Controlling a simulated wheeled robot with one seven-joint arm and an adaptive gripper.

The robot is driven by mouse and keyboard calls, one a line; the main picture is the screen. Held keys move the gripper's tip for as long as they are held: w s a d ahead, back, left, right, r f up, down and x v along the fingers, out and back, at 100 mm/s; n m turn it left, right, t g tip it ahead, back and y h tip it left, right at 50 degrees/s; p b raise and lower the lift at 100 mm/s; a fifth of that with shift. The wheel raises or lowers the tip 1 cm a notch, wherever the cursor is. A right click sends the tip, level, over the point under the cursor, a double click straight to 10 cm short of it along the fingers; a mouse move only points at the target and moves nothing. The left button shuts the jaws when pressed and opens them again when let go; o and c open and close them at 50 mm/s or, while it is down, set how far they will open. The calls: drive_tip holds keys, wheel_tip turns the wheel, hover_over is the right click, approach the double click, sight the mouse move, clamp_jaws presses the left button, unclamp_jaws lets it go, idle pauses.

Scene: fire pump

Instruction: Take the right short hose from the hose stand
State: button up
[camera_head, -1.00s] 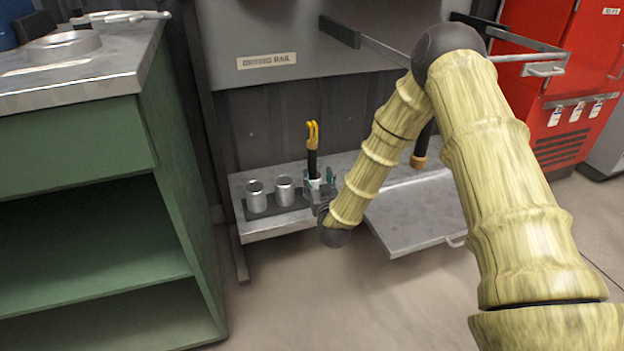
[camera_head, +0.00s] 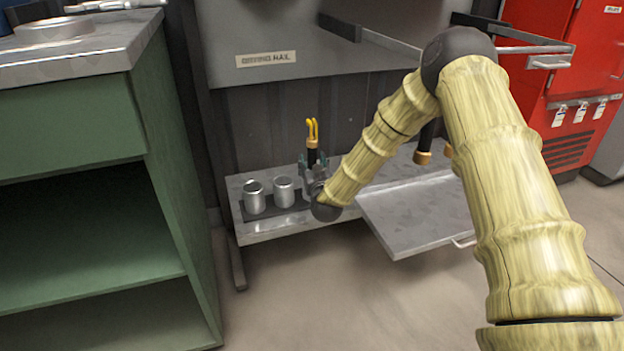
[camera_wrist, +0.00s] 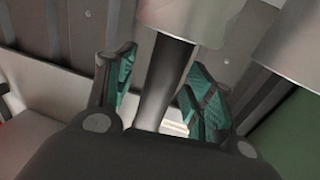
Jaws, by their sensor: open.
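The short hose (camera_head: 312,156) is black with a yellow forked top end and stands upright at the right end of the hose stand (camera_head: 268,216). The stand is a dark base with silver cups. My gripper (camera_head: 313,164) is at this hose, in front of its cup, which it mostly hides. In the wrist view, the hose (camera_wrist: 166,85) runs between the two teal-padded fingers of my gripper (camera_wrist: 157,76), which are spread apart. A silver cup (camera_wrist: 188,18) shows at one end of the hose. I cannot tell whether either finger touches the hose.
Two silver cups, a left one (camera_head: 254,198) and a middle one (camera_head: 283,192), look empty. A metal shelf (camera_head: 300,225) bears the stand, with a lower metal panel (camera_head: 420,215) to the right. A green cabinet (camera_head: 165,170) stands left. Black hoses with brass ends (camera_head: 422,157) hang behind my arm.

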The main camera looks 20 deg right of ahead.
drive_tip(key=shift+r, duration=0.1)
drive_tip(key=shift+w, duration=0.1)
clamp_jaws()
